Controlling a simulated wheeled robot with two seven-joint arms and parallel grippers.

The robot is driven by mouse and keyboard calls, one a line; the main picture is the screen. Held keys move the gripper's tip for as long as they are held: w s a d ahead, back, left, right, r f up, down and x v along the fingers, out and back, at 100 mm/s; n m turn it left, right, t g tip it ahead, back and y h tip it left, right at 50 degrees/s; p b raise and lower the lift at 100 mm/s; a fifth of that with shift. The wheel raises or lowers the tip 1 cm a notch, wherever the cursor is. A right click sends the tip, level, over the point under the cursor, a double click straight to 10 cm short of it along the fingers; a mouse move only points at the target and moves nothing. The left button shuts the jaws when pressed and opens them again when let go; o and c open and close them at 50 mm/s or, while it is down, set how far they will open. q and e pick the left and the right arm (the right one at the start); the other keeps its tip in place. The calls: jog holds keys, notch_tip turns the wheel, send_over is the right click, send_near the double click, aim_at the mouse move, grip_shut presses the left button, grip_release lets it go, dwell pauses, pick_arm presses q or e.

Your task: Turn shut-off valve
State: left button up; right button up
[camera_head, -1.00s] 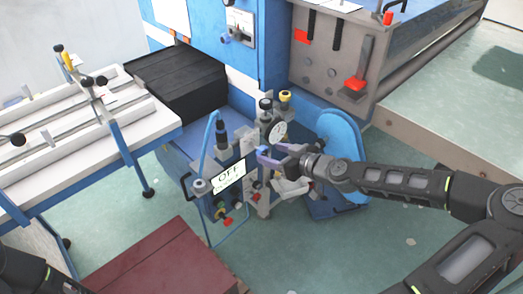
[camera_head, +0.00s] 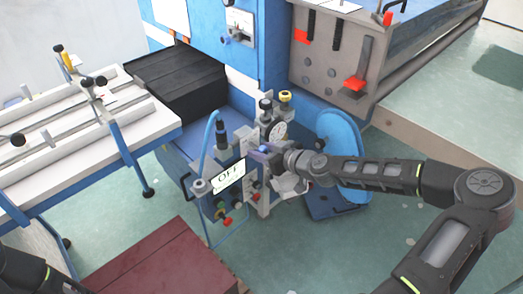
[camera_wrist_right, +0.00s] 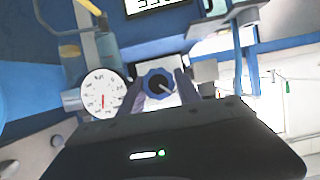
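The shut-off valve shows in the right wrist view as a blue knob (camera_wrist_right: 150,85) with a dark centre and a pale pointer, on a white plate. My right gripper (camera_wrist_right: 158,96) has its two purple fingers on either side of this knob, open around it. Whether the fingertips touch the knob, I cannot tell.
A round pressure gauge (camera_wrist_right: 101,93) is close beside the right gripper. A blue disc (camera_head: 341,140) stands behind my wrist. A dark red box (camera_head: 165,262) lies in front.

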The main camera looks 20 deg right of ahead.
grip_shut()
dwell(0.5)
jog(key=m+y+b, duration=0.1)
jog(key=m+y, duration=0.1)
jog(key=m, duration=0.1)
jog(key=shift+d+f, duration=0.1)
jog(key=shift+d, duration=0.05)
jog(key=m+y+b, duration=0.2)
jog(key=m, duration=0.2)
jog(key=shift+w+f+y, duration=0.1)
jog(key=shift+y, duration=0.3)
jog(key=m+y+b, duration=0.1)
jog(key=m, duration=0.2)
jog(key=shift+d+b, duration=0.1)
jog(key=shift+b, duration=0.25)
jog(key=m+y, duration=0.1)
jog(key=m, duration=0.2)
jog(key=shift+t+y+b, duration=0.35)
jog(key=shift+t+y, duration=0.05)
jog(key=shift+m, duration=0.3)
